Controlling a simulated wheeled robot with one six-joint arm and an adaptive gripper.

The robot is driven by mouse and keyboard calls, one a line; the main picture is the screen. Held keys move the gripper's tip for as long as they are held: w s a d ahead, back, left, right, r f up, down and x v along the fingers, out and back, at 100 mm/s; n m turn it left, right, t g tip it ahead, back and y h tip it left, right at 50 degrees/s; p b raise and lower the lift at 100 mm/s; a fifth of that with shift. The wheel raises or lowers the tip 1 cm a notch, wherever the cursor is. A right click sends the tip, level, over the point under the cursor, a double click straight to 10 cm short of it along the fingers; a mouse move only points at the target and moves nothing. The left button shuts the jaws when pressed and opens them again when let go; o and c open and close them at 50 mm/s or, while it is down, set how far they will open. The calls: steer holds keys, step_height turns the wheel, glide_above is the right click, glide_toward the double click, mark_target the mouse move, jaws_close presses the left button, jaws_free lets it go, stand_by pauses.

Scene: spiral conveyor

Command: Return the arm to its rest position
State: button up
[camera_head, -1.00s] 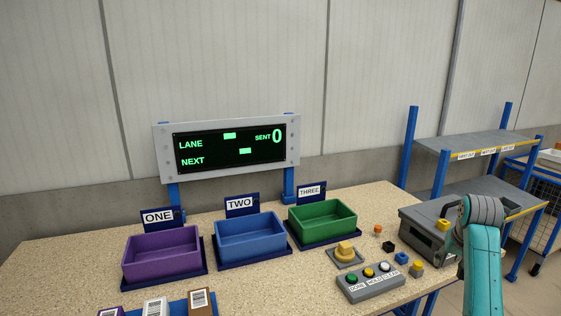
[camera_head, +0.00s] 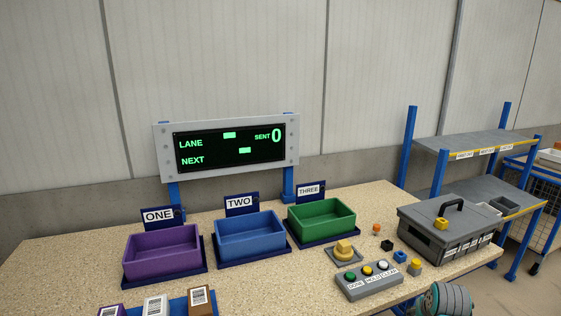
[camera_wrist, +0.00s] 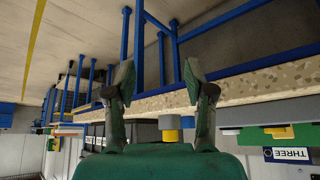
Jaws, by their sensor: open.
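My gripper (camera_wrist: 158,80) shows in the wrist view with its two fingers spread apart and nothing between them. The wrist view is turned over, with the speckled table edge (camera_wrist: 265,85) running across behind the fingers. My gripper itself is outside the head view.
The table holds purple (camera_head: 162,255), blue (camera_head: 250,236) and green (camera_head: 322,222) bins, a button box (camera_head: 369,281) and a grey toolbox (camera_head: 447,234). A display (camera_head: 230,145) stands behind. A shelf rack (camera_head: 480,143) is at the right.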

steer(key=s+a+f+t, duration=0.1)
steer(key=s+a+f, duration=0.45)
steer(key=f, duration=0.25)
steer(key=s+a+f+n+t, duration=0.1)
steer(key=s+a+f, duration=0.2)
steer(key=s, duration=0.4)
steer(key=s+a+f+t, duration=0.15)
steer(key=s+a, duration=0.25)
steer(key=s, duration=0.4)
steer(key=s+a+f+n+t, duration=0.1)
steer(key=s+a+f, duration=0.2)
steer(key=s, duration=0.4)
steer(key=s+a+r+n+t+y, duration=0.1)
steer(key=s+a+r, duration=0.15)
steer(key=s, duration=0.55)
steer(key=s+a+r+t, duration=0.1)
steer(key=s+a+r, duration=0.1)
steer(key=s+r, duration=0.35)
steer(key=s+a+r+n+t+y, duration=0.1)
steer(key=s+a+r+t, duration=0.1)
steer(key=s+r, duration=0.9)
steer(key=v, duration=0.2)
steer(key=shift+s, duration=0.3)
